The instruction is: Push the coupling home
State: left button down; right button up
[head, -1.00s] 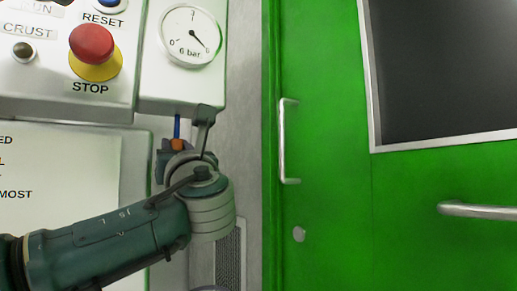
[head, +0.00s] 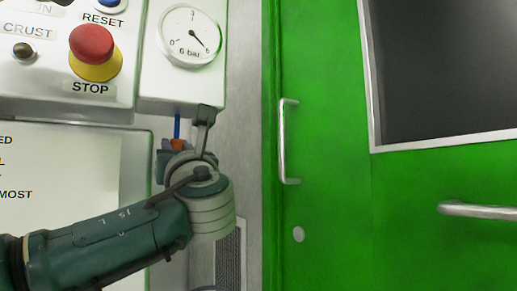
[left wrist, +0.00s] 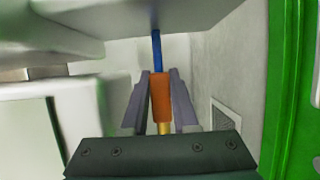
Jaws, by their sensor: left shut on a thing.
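The coupling is an orange sleeve (left wrist: 161,97) with a brass-coloured end (left wrist: 164,128) below it and a blue hose (left wrist: 157,50) above. My left gripper (left wrist: 161,104) is shut on the orange sleeve, one grey finger on each side. In the head view my left gripper (head: 170,152) is partly hidden behind my own wrist, and only a bit of the orange sleeve (head: 178,144) shows. The blue hose (head: 177,127) runs up to the underside of the gauge box (head: 152,88). My right gripper is not in view.
A pressure gauge (head: 190,36) sits on the box above. A red stop button (head: 91,43) is on the control panel to its left. A green door (head: 330,215) with a handle (head: 285,140) stands to the right. A grey vent grille (left wrist: 222,117) is low on the wall.

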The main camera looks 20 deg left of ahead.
pick_arm(q)
notch_tip(320, 180, down, 5)
jog(key=shift+r+b, duration=0.2)
jog(key=shift+b, duration=0.75)
jog(key=c, duration=0.7)
grip_release()
jog(key=shift+d, duration=0.1)
jog(key=p+v, duration=0.2)
jog(key=v, duration=0.7)
jog(key=shift+s+d+f+p, duration=0.15)
jog(key=shift+s+d+p, duration=0.1)
jog(key=shift+s+p, duration=0.1)
